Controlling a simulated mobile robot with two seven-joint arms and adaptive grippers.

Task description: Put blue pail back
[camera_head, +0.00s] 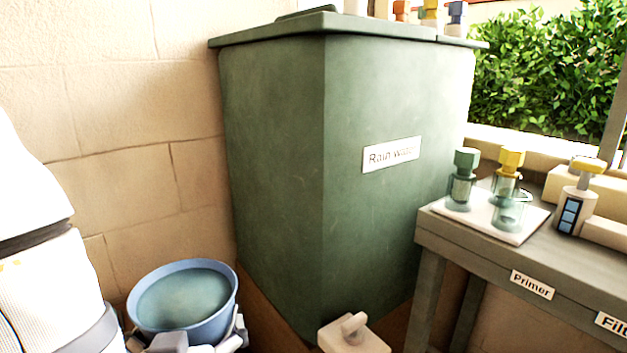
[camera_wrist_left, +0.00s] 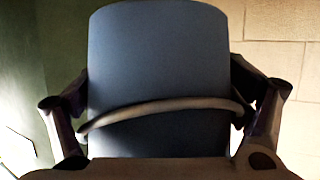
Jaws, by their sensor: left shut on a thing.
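The blue pail (camera_head: 221,308) is at the lower left of the head view, upright, with greenish water in it. My left gripper (camera_head: 203,338) is at the pail's near side, partly cut off by the bottom edge. In the left wrist view the pail's blue wall (camera_wrist_left: 158,55) fills the space between the two fingers of my left gripper (camera_wrist_left: 165,105), which is shut on it. A pale curved handle (camera_wrist_left: 160,108) crosses the wall. The pail's underside is hidden. My right gripper is not in view.
A green rain water tank (camera_head: 275,170) stands right of the pail, with a pale tap-like block (camera_head: 350,338) low in front. A stone wall (camera_head: 110,90) is behind the pail. A grey bench (camera_head: 470,250) at right holds a white tray (camera_head: 480,222) with small bottles.

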